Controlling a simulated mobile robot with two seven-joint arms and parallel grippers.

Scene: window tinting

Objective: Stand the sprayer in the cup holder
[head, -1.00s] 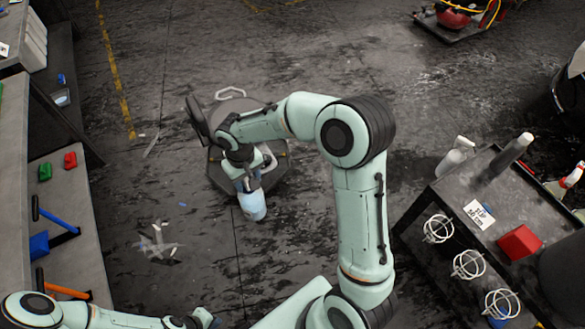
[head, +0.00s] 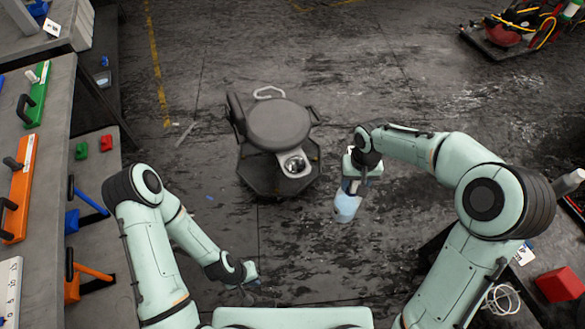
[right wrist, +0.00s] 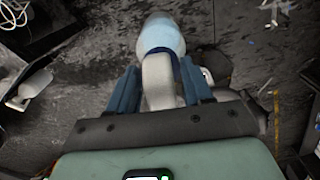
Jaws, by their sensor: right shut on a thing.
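The sprayer, with a light blue bottle (head: 347,207) and pale head, hangs in my right gripper (head: 352,186), bottle downward and above the floor. In the right wrist view the sprayer's white neck (right wrist: 158,80) sits between the two blue fingers (right wrist: 160,88). The cup holder (head: 295,163) is a round metal-lined opening in a light bracket on the front right of the dark rolling stool (head: 278,124). It looks empty. The sprayer is to the right of it and apart from it. My left gripper (head: 249,284) is low in front of the stool; its jaws are too small to read.
A workbench (head: 52,140) on the left carries green and orange tools. A dark cart at the right holds a red block (head: 560,285) and a white wire holder (head: 503,298). A red machine (head: 510,28) stands far right. The floor around the stool is mostly clear.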

